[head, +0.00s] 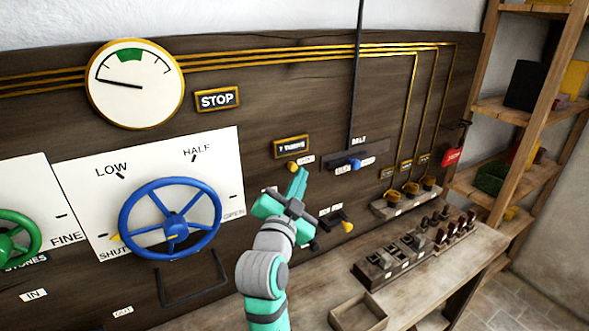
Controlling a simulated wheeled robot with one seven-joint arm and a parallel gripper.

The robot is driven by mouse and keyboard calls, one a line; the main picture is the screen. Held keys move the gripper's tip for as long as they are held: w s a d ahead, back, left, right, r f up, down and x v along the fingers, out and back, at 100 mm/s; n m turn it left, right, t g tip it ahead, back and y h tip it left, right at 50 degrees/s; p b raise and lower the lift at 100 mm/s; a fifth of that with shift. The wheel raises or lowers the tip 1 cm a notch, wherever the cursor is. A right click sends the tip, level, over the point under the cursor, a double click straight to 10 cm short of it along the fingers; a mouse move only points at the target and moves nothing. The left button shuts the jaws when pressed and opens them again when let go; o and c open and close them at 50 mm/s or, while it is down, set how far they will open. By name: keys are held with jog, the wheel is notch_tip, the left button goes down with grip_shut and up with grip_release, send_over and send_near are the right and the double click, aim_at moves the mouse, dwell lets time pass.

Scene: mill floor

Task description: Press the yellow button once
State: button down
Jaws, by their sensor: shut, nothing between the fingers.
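A small yellow button (292,166) sits on the dark wooden wall panel, just below a gold-framed plate (291,146) and beside a small white label. My gripper (299,178) is shut and empty, its teal fingers pointing up toward the panel. Its tip appears just below and slightly right of the yellow button. I cannot tell from this one view how far the tip is from the panel, or whether it touches. Another yellow knob (347,227) sits at the end of a dark piece, lower right of my gripper.
A blue handwheel (170,219) is left of my arm. A blue knob (355,164) on the belt slot is to the right. A red-tagged lever (453,156) is far right.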

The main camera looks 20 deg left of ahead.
jog(key=shift+w+a, duration=0.25)
jog(key=shift+a, duration=0.05)
jog(key=shift+w+a, duration=0.3)
jog(key=shift+a, duration=0.1)
dwell(1.1)
jog(key=shift+d, duration=0.1)
jog(key=shift+s+d, duration=0.55)
jog(key=shift+d, duration=0.05)
dwell(0.4)
jog(key=shift+s+d, duration=0.8)
jog(key=shift+d, duration=0.2)
jog(key=shift+s+d, duration=0.75)
jog(key=shift+d, duration=0.25)
